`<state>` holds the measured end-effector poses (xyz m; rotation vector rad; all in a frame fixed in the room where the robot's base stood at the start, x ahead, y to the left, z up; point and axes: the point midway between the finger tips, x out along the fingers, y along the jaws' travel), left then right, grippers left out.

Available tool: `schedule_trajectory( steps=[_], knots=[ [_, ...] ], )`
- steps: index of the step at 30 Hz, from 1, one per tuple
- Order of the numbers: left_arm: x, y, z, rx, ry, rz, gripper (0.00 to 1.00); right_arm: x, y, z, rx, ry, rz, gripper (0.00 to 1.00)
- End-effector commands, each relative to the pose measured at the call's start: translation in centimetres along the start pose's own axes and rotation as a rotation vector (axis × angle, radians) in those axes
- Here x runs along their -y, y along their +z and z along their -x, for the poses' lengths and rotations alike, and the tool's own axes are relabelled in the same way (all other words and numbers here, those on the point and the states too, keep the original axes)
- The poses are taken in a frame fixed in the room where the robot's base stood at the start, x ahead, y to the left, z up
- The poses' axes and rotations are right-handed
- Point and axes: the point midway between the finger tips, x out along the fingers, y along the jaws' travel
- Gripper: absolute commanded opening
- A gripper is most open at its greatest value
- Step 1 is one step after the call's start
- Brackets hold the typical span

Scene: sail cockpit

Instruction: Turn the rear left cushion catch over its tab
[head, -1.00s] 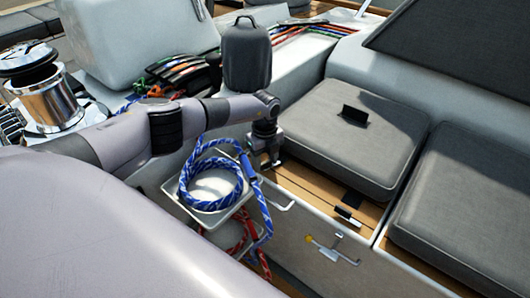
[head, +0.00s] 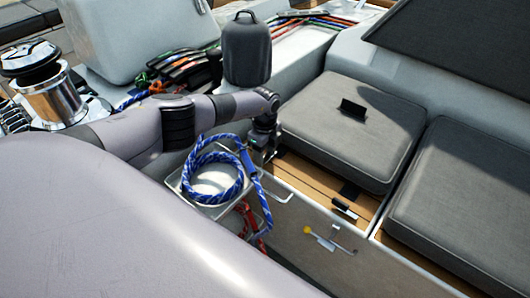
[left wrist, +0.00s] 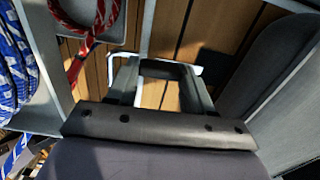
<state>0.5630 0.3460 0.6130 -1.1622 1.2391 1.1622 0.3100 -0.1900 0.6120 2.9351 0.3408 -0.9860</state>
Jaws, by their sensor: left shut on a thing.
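The far seat cushion (head: 345,135) is grey with a black tab standing on top. My left gripper (head: 268,152) is at this cushion's front left corner, above the seat edge. It is shut on a small dark piece, which I take to be the rear left cushion catch; in the head view the gripper hides it. In the left wrist view the gripper (left wrist: 160,82) shows two dark fingers with a dark bar across their tips. How far the catch is turned over its tab cannot be seen. Another black catch (head: 343,208) lies on the wooden seat edge. My right gripper is not in view.
A tray (head: 178,190) with coiled blue rope (head: 212,178) is left of the gripper, with red rope (head: 250,222) below. A wire handle (head: 277,192) and a yellow-knobbed latch (head: 325,240) project from the locker front.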

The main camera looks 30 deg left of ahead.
Motion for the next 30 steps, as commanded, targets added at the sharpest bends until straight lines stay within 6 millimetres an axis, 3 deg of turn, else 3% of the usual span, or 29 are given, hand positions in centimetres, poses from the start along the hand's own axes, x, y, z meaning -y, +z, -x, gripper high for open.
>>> schedule_trajectory(
  steps=[3, 4, 6, 17, 25, 30],
  knots=[
    [0.1, 0.3, 0.2, 0.004, -0.004, 0.006, 0.21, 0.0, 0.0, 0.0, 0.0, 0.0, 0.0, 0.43],
    [0.1, 0.3, 0.2, 0.004, -0.004, 0.006, 0.54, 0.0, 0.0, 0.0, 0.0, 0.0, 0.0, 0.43],
    [0.1, 0.2, 0.2, 0.003, -0.004, 0.005, 0.77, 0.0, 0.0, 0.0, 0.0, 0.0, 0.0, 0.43],
    [0.1, 0.1, 0.6, 0.001, -0.002, 0.001, 0.77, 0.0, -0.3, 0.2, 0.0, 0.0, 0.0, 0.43],
    [0.1, 0.2, 4.7, 0.001, -0.004, 0.002, 0.77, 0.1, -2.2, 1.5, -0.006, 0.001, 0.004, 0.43],
    [0.1, 0.2, 6.7, 0.001, -0.003, 0.003, 0.77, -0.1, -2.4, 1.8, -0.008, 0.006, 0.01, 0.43]
  ],
)
